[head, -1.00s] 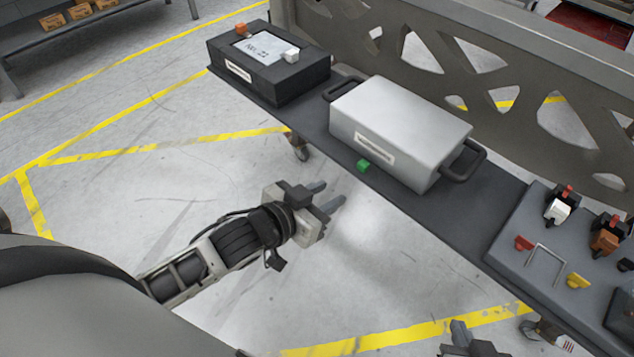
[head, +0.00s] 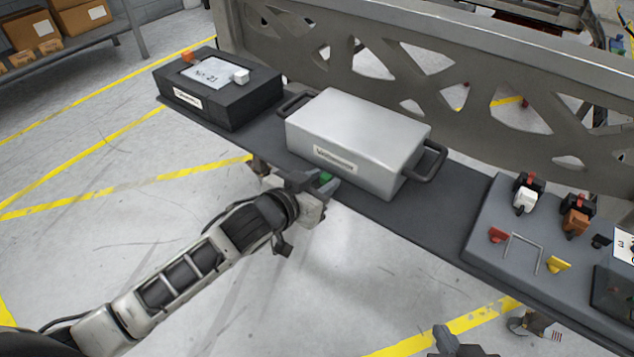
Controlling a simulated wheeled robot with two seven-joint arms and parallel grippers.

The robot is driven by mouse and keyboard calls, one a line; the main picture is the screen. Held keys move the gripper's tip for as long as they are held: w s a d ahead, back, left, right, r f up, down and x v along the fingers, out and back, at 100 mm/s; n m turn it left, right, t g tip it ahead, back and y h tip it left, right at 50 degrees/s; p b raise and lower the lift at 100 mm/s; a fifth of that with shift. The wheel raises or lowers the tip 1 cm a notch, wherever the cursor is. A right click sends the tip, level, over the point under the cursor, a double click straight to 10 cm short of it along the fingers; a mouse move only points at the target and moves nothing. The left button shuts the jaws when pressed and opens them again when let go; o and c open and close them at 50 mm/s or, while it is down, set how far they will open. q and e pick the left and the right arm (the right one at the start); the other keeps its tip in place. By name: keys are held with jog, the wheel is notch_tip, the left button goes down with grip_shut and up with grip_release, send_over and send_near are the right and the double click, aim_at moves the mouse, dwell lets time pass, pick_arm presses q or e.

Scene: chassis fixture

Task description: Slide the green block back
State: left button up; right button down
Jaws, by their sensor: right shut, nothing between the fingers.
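The small green block (head: 326,177) sits at the front edge of the dark shelf, just in front of the silver case (head: 357,140). My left gripper (head: 318,183) is right at the green block, with its fingers partly hiding it. I cannot tell whether the fingers touch the block or have closed on it. My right gripper (head: 455,342) is at the bottom edge of the view, shut and empty, away from the block.
A grey panel (head: 500,230) with coloured switches and a wire handle is at the right. A grey frame with cut-outs (head: 400,62) runs behind the shelf. The floor in front is clear.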

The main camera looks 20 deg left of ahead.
aim_at(326, 175)
pick_arm(q)
jog(key=c, duration=0.4)
jog(key=shift+c, duration=0.2)
jog(key=shift+s+a+p, duration=0.25)
jog(key=shift+s+p, duration=0.25)
jog(key=shift+s, duration=0.2)
jog(key=o, duration=0.8)
jog(key=shift+o, duration=0.2)
jog(key=shift+s+a+r+p, duration=0.25)
jog(key=shift+s+r+p, duration=0.3)
jog(key=shift+r+p, duration=0.35)
jog(key=s+r+p, duration=0.1)
jog(key=s+a+r+p, duration=0.1)
jog(key=p, duration=0.1)
jog(key=shift+s+r+p, duration=0.1)
jog(key=shift+s+p, duration=0.2)
jog(key=shift+s, duration=0.05)
